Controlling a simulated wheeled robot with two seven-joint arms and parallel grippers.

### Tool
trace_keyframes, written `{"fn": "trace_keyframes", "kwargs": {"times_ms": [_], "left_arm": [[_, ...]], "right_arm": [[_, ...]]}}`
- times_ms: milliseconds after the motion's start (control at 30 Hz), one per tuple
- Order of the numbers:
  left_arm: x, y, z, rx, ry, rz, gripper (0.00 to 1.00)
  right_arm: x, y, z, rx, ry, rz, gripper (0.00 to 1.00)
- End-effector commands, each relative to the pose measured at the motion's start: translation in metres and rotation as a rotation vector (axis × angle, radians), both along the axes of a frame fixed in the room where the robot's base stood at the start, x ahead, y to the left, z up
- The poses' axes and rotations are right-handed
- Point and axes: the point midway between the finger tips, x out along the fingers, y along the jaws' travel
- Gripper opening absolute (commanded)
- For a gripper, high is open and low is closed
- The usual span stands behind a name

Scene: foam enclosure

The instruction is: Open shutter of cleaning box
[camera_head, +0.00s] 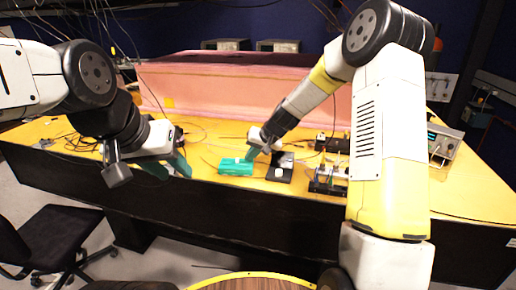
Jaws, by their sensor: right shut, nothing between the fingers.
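A small teal box (236,167), which looks like the cleaning box, lies on the yellow table top near its front edge. Its shutter is too small to make out. My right gripper (252,154) points down at the box's right rear corner with its green fingers shut and empty. I cannot tell whether the fingertips touch the box. My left gripper (170,168) is to the left of the box, near the table's front edge. Its two green fingers stand apart with nothing between them.
A black tray-like item (280,174) with a small white piece lies just right of the teal box. Black and metal devices (329,180) stand further right, and an instrument (440,143) at the far right. Pink foam walls (200,93) rise behind. Thin cables cross the table (213,130).

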Motion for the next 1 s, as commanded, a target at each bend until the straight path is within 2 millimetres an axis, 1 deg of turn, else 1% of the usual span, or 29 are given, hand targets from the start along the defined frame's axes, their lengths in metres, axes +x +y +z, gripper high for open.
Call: {"fn": "trace_keyframes", "kwargs": {"times_ms": [67, 200, 600, 667, 800, 900, 1000], "left_arm": [[0.000, 0.000, 0.000, 0.000, -0.001, 0.000, 0.36], [0.000, 0.000, 0.000, 0.000, 0.000, 0.000, 0.36], [0.000, 0.000, 0.000, 0.000, 0.000, 0.000, 0.36], [0.000, 0.000, 0.000, 0.000, 0.000, 0.000, 0.36], [0.000, 0.000, 0.000, 0.000, 0.000, 0.000, 0.36], [0.000, 0.000, 0.000, 0.000, 0.000, 0.000, 0.36], [0.000, 0.000, 0.000, 0.000, -0.001, 0.000, 0.36]], "right_arm": [[0.001, 0.010, 0.000, -0.001, 0.000, 0.001, 0.00], [0.002, 0.018, 0.000, 0.000, 0.001, -0.001, 0.00], [0.002, 0.021, 0.000, 0.001, 0.001, -0.002, 0.00], [0.002, 0.028, 0.000, 0.001, 0.002, 0.001, 0.00], [0.004, 0.053, 0.000, -0.001, 0.001, 0.004, 0.00], [0.006, 0.066, -0.001, 0.000, 0.003, 0.001, 0.00], [0.007, 0.070, -0.001, 0.000, 0.003, -0.001, 0.00]]}}
